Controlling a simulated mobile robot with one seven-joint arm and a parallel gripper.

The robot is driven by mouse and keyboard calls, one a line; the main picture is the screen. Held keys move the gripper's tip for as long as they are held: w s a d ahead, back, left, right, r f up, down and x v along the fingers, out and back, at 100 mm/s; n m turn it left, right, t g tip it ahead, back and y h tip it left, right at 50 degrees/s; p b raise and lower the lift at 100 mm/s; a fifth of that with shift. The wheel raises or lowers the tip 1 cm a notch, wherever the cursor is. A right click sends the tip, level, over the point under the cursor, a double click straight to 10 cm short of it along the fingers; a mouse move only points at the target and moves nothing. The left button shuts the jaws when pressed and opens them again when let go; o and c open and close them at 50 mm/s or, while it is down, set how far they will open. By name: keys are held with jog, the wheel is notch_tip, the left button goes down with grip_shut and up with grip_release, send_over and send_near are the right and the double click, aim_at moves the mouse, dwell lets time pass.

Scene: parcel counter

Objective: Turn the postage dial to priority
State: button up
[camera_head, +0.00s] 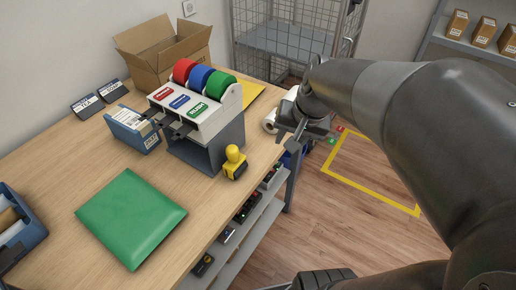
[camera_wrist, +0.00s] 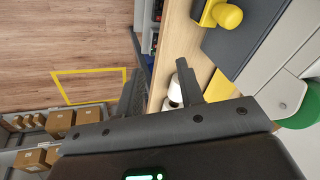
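I cannot make out a postage dial in either view. My gripper (camera_head: 290,131) is over the far right edge of the counter (camera_head: 70,160), close to a white roll (camera_head: 269,122). In the wrist view, its two dark fingers (camera_wrist: 160,92) stand apart with nothing held between them. The white roll (camera_wrist: 175,92) shows partly behind the fingers there. A grey and white dispenser (camera_head: 205,135) with red, blue and green rolls and coloured labels stands left of my gripper.
A yellow-handled stamp (camera_head: 234,163) stands by the dispenser. A green parcel (camera_head: 132,218) lies in front, and an open cardboard box (camera_head: 160,55) stands behind. Under the counter's right edge is a shelf (camera_head: 240,235) with small devices. A wire cage (camera_head: 285,40) stands beyond; yellow-marked floor is clear.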

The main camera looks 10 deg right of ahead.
jog(key=w+d+f+m+g+y, duration=0.1)
jog(key=w+d+f+m+y, duration=0.1)
jog(key=w+d+f+m, duration=0.45)
jog(key=m+t+y, duration=0.4)
jog(key=m+y, duration=0.5)
jog(key=m, duration=0.2)
send_near(268, 177)
jog(key=s+a+r, duration=0.5)
jog(key=r, duration=0.3)
notch_tip(268, 177, down, 11)
jog(key=w+d+m+t+h, duration=0.1)
jog(key=m+t+h, duration=0.2)
jog(key=m+t, duration=0.55)
jog(key=x, duration=1)
jog(key=shift+w+a+r, duration=0.1)
jog(key=shift+w, duration=0.3)
jog(key=c, duration=0.7)
